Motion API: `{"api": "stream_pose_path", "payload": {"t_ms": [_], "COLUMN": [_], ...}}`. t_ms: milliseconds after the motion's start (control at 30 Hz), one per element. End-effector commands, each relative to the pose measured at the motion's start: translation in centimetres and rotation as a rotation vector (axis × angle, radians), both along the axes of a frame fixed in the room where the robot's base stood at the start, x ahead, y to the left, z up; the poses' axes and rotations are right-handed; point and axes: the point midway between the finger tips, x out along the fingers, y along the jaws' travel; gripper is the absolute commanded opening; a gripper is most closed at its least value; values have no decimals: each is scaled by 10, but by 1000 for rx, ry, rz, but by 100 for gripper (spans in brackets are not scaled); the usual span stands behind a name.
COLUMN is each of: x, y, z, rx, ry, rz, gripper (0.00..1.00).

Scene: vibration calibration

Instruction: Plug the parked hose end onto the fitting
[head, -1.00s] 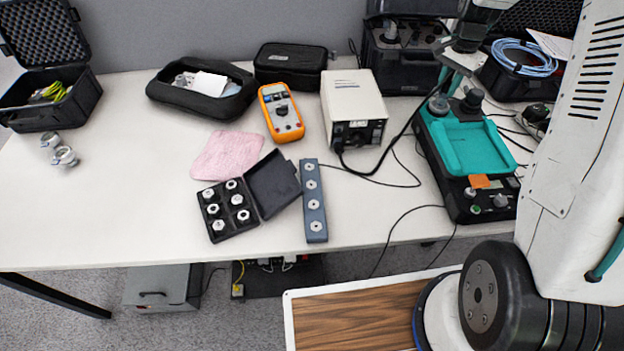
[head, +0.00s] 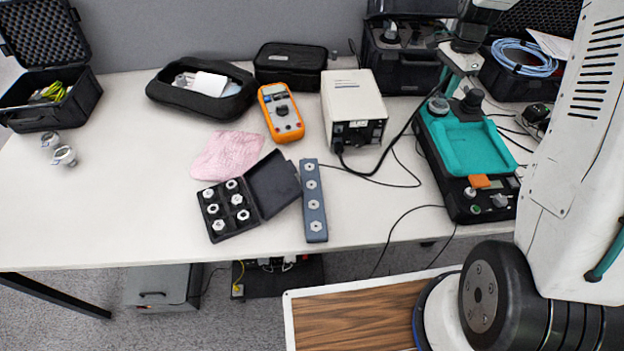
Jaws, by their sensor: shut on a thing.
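I cannot make out the parked hose end or the fitting with certainty. A light-blue coiled hose or cable (head: 525,57) lies in the open black case at the back right.
On the white table (head: 110,210) are an orange multimeter (head: 282,112), a pink cloth (head: 227,156), an open black box of fittings (head: 228,208) and a blue-grey strip (head: 313,200). Black cases line the back. The left front is clear. A wood-topped surface (head: 350,315) lies below.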

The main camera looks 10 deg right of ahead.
Motion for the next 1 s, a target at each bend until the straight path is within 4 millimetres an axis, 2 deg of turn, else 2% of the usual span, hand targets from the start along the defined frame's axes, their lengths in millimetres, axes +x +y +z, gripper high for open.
{"api": "stream_pose_path", "payload": {"t_ms": [200,500,833,1000], "x": [0,0,0,0], "y": [0,0,0,0], "z": [-1,-1,-1,-1], "rx": [1,-1,-1,-3], "ry": [1,2,2,2], "rz": [-12,-320,-361,-546], "gripper": [0,0,0,0]}}
